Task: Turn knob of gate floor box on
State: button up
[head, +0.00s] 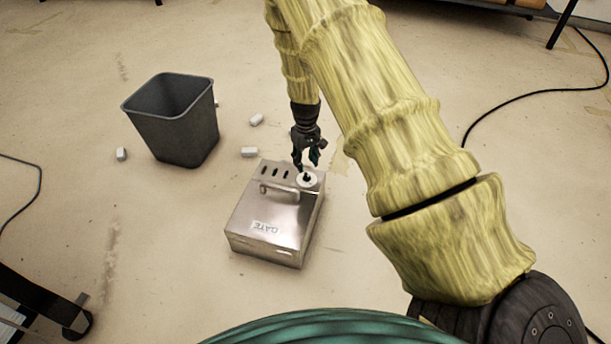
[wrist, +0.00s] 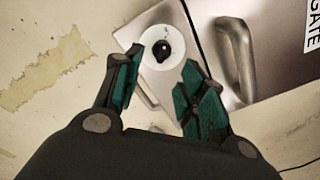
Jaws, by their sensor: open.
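The gate floor box (head: 262,222) is a silver metal box on the floor with a GATE label, a handle (head: 279,189) and several dark slots on top. Its knob (head: 307,177) is small and black on a round white dial near the box's far right corner. My gripper (head: 306,160) is just above and behind the dial, pointing down. In the wrist view the knob (wrist: 161,50) lies just beyond and between the fingertips of my open gripper (wrist: 160,72), with nothing held. The box's handle (wrist: 238,60) and part of its GATE label (wrist: 313,25) show at right.
A dark grey bin (head: 178,125) stands behind and left of the box. Several small white pieces (head: 249,152) lie on the floor near it. A black cable (head: 520,97) runs across the floor at right.

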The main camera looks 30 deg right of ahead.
aim_at(306, 173)
notch_tip(306, 173, down, 6)
jog(key=shift+r+b, duration=0.15)
jog(key=shift+b, duration=1.1)
jog(key=shift+c, duration=0.2)
jog(key=c, duration=0.8)
